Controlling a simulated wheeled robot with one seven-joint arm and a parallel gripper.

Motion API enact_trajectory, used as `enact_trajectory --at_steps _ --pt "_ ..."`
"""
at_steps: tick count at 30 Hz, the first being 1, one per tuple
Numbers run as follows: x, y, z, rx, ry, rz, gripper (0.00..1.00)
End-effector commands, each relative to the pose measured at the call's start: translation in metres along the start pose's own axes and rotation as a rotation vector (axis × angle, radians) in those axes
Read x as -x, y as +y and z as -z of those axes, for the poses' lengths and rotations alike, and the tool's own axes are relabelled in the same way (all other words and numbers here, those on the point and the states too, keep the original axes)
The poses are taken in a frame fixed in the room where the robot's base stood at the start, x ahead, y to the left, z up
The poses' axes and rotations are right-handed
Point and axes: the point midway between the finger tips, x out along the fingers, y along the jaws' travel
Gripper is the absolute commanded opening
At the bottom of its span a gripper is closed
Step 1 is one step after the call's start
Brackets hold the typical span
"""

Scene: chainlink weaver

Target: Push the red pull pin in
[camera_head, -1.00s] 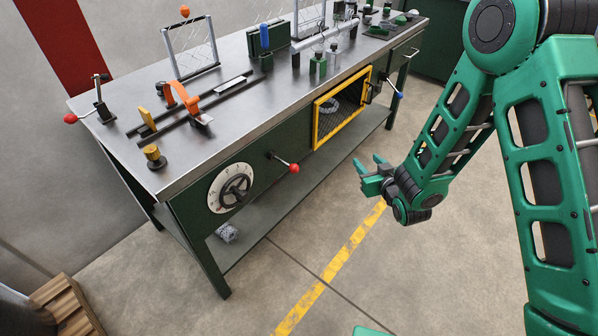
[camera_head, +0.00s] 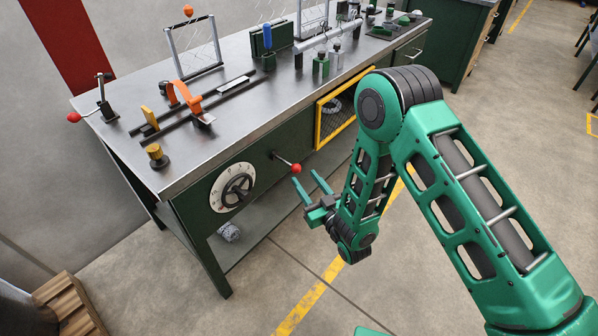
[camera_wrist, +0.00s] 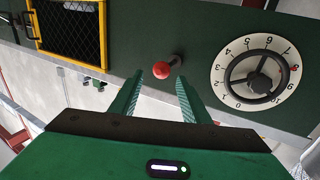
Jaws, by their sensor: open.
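The red pull pin (camera_head: 296,168) is a red ball on a short dark rod that sticks out of the green front panel of the workbench, right of the dial. It also shows in the wrist view (camera_wrist: 162,71), just beyond and between the fingertips. My gripper (camera_head: 308,183) is open and empty, its two green fingers pointing toward the panel. In the wrist view, my gripper (camera_wrist: 158,82) has its fingers apart on either side of the ball's line. I cannot tell whether a finger touches the ball.
A white numbered dial with a dark handwheel (camera_head: 232,187) is left of the pin. A yellow-framed mesh door (camera_head: 334,122) is to its right. The lower shelf (camera_head: 250,235) holds a grey roll (camera_head: 229,232). The floor before the bench is clear.

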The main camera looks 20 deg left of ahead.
Motion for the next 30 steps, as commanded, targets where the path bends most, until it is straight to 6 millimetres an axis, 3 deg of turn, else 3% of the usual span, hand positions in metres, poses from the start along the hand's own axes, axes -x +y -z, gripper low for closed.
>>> enact_trajectory --at_steps 3,9,21,22,27,30 --pt "-0.021 0.000 0.001 0.001 0.003 0.000 0.43" --pt "-0.043 0.000 0.000 0.001 0.001 0.000 0.43" --pt "-0.051 0.000 0.000 0.000 -0.001 0.001 0.43" --pt "-0.051 0.000 0.000 0.000 -0.001 0.001 0.40" --pt "-0.051 0.000 0.000 0.001 -0.001 0.000 0.00" --pt "-0.051 0.001 0.000 0.002 -0.001 -0.001 0.00"
